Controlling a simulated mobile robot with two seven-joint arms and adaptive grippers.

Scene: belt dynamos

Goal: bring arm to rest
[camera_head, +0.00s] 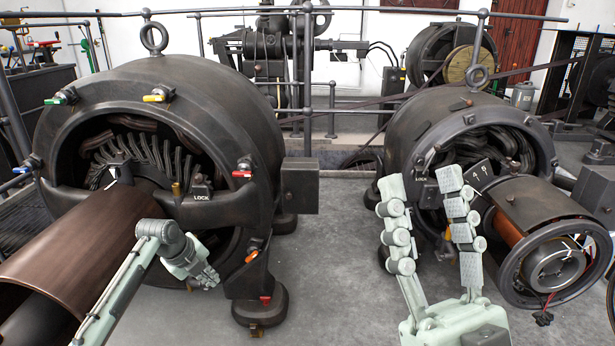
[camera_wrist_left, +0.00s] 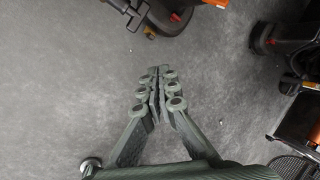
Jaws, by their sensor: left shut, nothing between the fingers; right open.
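My left gripper (camera_head: 207,278) hangs at the end of its arm, in front of the left dynamo (camera_head: 150,95) and just left of that dynamo's foot. In the left wrist view its fingers (camera_wrist_left: 157,80) are closed together over bare floor with nothing between them. My right gripper (camera_head: 421,190) points upward at the lower right of the head view. Its two jointed fingers are spread apart and empty, in front of the right dynamo (camera_head: 425,120). The rest of the right arm is out of view.
A brown cylinder (camera_head: 75,250) juts from the left dynamo beside my left arm. A ringed shaft end (camera_head: 555,262) juts from the right dynamo near my right gripper. Grey floor (camera_head: 335,260) between the dynamos is clear. A railing (camera_head: 330,110) runs behind.

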